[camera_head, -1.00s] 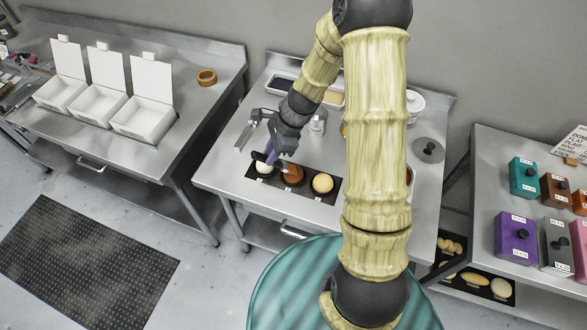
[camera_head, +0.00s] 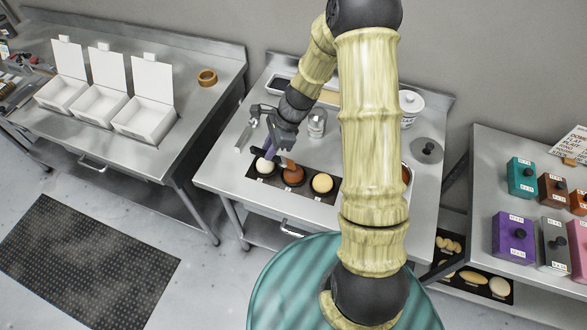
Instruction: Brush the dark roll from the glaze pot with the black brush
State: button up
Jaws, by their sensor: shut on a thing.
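The dark roll (camera_head: 293,176) is the glossy brown one in the middle of a black tray (camera_head: 252,185), between a white roll (camera_head: 264,167) and a pale roll (camera_head: 322,183). My gripper (camera_head: 273,149) is over the white and dark rolls, shut on the black brush (camera_head: 256,152). The brush's dark end points left; a light tip (camera_head: 286,163) reaches the dark roll's upper edge, though I cannot tell if it touches. A purple part shows by the fingers. I cannot tell which vessel is the glaze pot; my arm hides part of the table.
A clear jar (camera_head: 317,124) stands close behind my gripper. A white lidded pot (camera_head: 411,107) and a grey disc with a black knob (camera_head: 427,150) are right of my arm. Open white boxes (camera_head: 142,121) stand on the left table; coloured boxes (camera_head: 515,235) on the right one.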

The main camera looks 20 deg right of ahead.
jog(key=shift+s+b, duration=0.3)
jog(key=shift+s, duration=0.8)
jog(key=shift+w, duration=0.1)
jog(key=shift+w+p, duration=0.6)
jog(key=shift+w, duration=0.45)
jog(key=shift+s, duration=0.2)
jog(key=shift+s+b, duration=0.4)
jog(key=shift+s, duration=0.55)
jog(key=shift+w, duration=0.15)
jog(key=shift+w+p, duration=0.65)
jog(key=shift+w, duration=0.35)
